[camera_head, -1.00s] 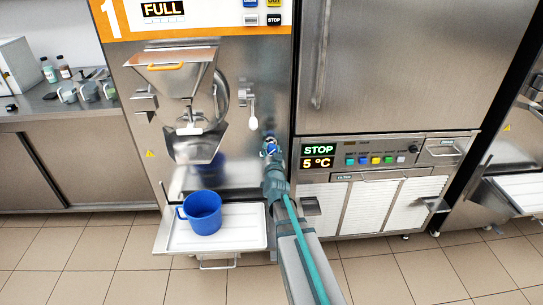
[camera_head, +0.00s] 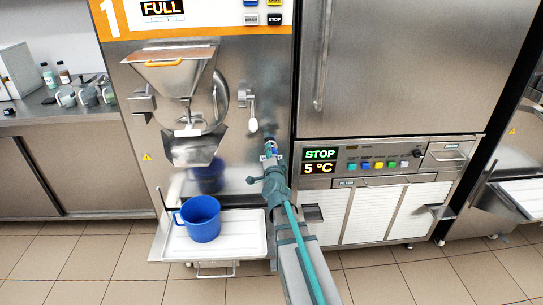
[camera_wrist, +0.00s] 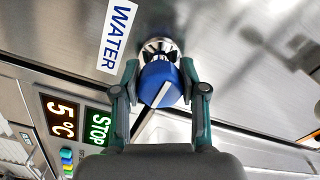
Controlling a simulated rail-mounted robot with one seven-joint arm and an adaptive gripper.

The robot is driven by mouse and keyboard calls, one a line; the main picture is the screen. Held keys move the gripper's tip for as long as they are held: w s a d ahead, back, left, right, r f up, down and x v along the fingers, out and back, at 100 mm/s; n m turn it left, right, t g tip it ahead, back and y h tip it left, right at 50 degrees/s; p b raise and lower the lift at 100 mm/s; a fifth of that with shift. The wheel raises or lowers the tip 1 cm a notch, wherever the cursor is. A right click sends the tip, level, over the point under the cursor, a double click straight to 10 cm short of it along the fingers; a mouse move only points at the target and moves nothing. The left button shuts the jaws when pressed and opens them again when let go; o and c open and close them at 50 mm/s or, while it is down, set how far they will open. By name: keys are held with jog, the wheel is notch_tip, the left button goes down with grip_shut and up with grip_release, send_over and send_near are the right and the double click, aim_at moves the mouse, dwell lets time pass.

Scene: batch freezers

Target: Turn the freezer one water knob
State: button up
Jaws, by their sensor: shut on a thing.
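In the head view my gripper (camera_head: 270,150) is at the lower right of freezer one (camera_head: 262,75), and my arm hides most of the knob.
A blue jug (camera_head: 201,219) stands on the white tray (camera_head: 255,243) left of my arm. The steel hopper and spout (camera_head: 185,100) are above it. A display panel (camera_head: 320,161) reading STOP and 5 °C is close on the right. A white-tipped lever (camera_head: 252,124) hangs just above my gripper.

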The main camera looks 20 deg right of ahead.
dwell(0.3)
jog(key=o, duration=1.2)
jog(key=shift+c, duration=0.2)
jog(key=v, duration=0.7)
jog(key=shift+s, duration=0.3)
